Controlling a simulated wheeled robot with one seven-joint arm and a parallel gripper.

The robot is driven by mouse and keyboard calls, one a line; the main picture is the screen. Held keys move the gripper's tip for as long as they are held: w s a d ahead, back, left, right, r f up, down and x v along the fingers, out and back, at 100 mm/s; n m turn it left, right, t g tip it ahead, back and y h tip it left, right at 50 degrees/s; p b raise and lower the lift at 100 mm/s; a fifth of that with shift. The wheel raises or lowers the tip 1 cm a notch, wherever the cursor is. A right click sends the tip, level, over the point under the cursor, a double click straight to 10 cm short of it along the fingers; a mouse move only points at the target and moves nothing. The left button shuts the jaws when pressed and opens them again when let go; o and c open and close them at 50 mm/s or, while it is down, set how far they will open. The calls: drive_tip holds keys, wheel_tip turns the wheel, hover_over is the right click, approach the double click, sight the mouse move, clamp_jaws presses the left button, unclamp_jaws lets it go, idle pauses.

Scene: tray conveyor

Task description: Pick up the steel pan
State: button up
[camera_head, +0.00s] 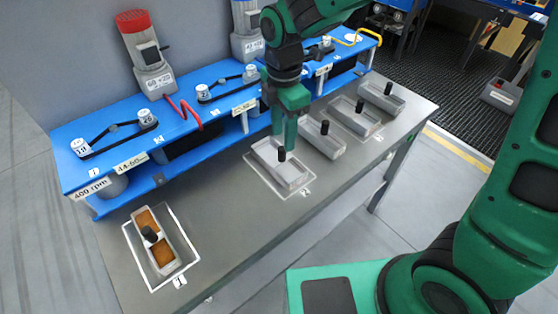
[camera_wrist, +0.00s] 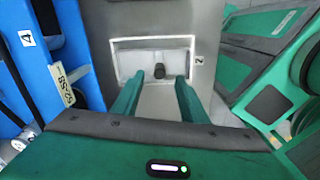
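A light grey, steel-looking rectangular pan (camera_head: 292,177) with a black upright knob (camera_head: 282,155) sits inside the white outline marked 2 on the grey table. In the wrist view the pan (camera_wrist: 138,62) lies ahead of my fingers, and its knob (camera_wrist: 159,71) appears between them. My gripper (camera_head: 284,142) points down over this pan, near the knob. Its two fingers (camera_wrist: 158,82) are apart with nothing held. Contact with the knob cannot be told. Similar grey pans (camera_head: 333,149) (camera_head: 367,127) (camera_head: 392,101) stand in a row to the right, each with a black knob.
A pan with orange-brown contents (camera_head: 165,262) sits in the white outline at the table's front left. A blue raised unit (camera_head: 110,157) with belts and pulleys runs along the table's back. Bare table (camera_head: 215,205) lies between the two outlines.

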sight(281, 148)
drive_tip(key=shift+a+f, duration=0.2)
drive_tip(key=shift+f, duration=3.2)
clamp_jaws()
